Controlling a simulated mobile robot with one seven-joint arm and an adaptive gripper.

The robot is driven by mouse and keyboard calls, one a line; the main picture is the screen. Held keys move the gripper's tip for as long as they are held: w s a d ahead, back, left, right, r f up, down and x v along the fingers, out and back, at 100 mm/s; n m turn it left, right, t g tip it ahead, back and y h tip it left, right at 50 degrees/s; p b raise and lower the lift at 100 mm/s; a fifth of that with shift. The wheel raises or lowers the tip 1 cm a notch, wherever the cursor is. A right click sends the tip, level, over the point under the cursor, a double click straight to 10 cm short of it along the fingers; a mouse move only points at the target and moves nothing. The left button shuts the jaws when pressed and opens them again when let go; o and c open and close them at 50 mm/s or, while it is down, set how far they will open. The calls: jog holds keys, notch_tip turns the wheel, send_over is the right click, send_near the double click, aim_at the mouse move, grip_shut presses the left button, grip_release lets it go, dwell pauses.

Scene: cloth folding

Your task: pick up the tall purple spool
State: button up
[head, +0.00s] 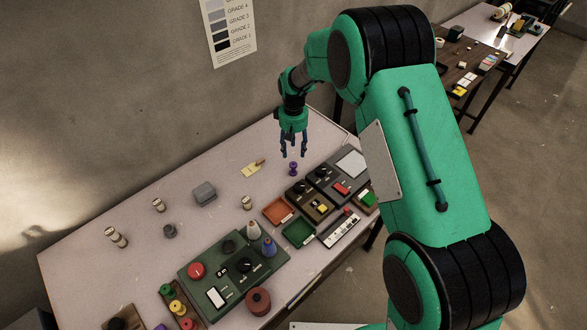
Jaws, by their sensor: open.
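The tall purple spool (293,169) stands upright on the table at the back right, near the dark control boxes. My gripper (293,152) is open and points down just above the spool, with its fingertips close over the spool's top. From this view I cannot tell whether the fingers touch it or how much depth lies between them. Nothing hides the spool from view.
The pale table (110,245) carries a red tray (278,211), a green tray (299,233), dark boxes with knobs (310,200) and a green control panel (232,270). A yellow item (251,170) lies left of the spool. A wall (100,110) stands behind the table.

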aim_at(293, 163)
jog(key=shift+r, duration=0.75)
notch_tip(293, 163, up, 2)
jog(key=m, duration=1.3)
jog(key=shift+w+r, duration=0.1)
jog(key=shift+w, duration=0.05)
notch_tip(293, 163, down, 9)
jog(key=shift+r+b, duration=0.2)
jog(key=shift+b, duration=0.6)
